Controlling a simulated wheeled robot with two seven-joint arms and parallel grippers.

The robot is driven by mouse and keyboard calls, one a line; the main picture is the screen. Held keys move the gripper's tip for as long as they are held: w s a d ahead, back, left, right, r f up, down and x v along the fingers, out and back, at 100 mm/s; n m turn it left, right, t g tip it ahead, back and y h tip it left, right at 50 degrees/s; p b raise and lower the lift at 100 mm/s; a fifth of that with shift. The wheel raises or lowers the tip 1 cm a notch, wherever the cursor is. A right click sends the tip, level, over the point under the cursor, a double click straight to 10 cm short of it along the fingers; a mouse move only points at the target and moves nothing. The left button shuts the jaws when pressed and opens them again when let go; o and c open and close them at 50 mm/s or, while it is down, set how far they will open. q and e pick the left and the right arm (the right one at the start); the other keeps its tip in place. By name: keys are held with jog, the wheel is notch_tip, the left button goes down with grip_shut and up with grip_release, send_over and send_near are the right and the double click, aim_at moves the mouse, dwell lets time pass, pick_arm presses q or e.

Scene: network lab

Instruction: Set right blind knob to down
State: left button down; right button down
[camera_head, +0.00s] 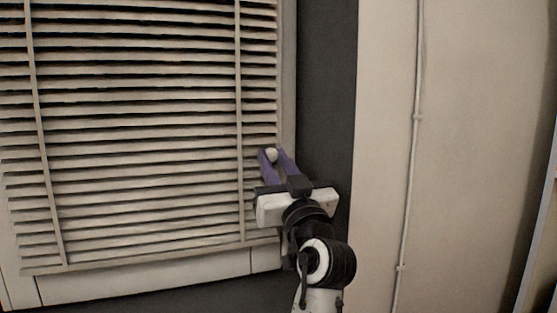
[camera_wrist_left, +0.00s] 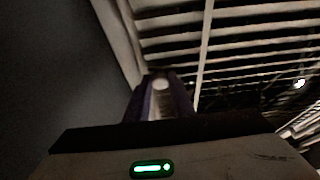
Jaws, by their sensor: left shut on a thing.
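The right blind knob (camera_head: 271,155) is a small pale round knob at the right edge of the window blind (camera_head: 140,130). My left gripper (camera_head: 272,157) reaches up to it, with its two purple fingers on either side of the knob, shut on it. In the left wrist view the knob (camera_wrist_left: 160,84) shows as a bright round spot between the fingertips (camera_wrist_left: 161,88). Part of the knob is hidden by the fingers. My right gripper is in neither view.
The blind's slats hang close to the left of my gripper, in front of a pale window frame (camera_head: 287,90). A dark wall strip (camera_head: 325,90) and a pale wall with a thin vertical pipe (camera_head: 413,150) lie to the right. The space before the pale wall looks clear.

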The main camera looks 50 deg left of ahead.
pick_arm(q)
jog(key=shift+f, duration=0.35)
jog(key=c, duration=1.5)
grip_release()
jog(key=shift+c, duration=0.2)
jog(key=shift+r, duration=0.1)
jog(key=shift+r, duration=0.15)
notch_tip(320, 180, up, 4)
jog(key=shift+r+p, duration=0.1)
jog(key=shift+p, duration=1)
notch_tip(320, 180, up, 4)
jog(key=shift+r+p, duration=0.15)
jog(key=shift+p, duration=0.75)
jog(key=shift+r, duration=0.55)
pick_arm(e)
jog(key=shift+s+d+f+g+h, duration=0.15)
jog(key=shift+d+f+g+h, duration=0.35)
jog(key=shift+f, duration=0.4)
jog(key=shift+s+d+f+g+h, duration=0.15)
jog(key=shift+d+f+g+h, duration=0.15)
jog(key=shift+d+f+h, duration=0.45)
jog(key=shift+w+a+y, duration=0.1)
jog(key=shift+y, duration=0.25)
